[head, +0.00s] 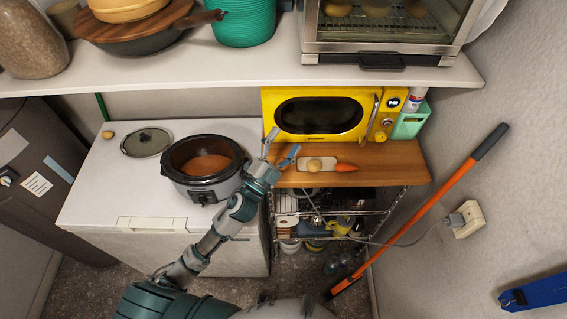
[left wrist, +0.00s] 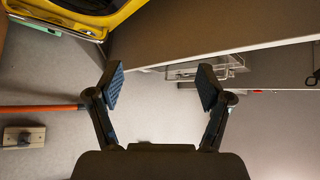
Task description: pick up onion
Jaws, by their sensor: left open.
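A small round tan item that looks like the onion (head: 314,165) sits on a small white board (head: 328,167) on the wooden shelf. A carrot (head: 346,168) lies beside it to the right. Another small tan round item (head: 107,134) lies on the white chest top at the left; I cannot tell whether it is an onion. My left gripper (head: 280,149) is open and empty, to the left of the board near the pot. Its spread fingers also show in the left wrist view (left wrist: 161,86), with no onion seen there. My right gripper is not in view.
A black slow cooker (head: 203,190) with orange contents stands on the white chest (head: 95,190), its glass lid (head: 147,142) behind. A white shelf (head: 250,68) overhangs. An orange-handled pole (head: 430,205) leans right.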

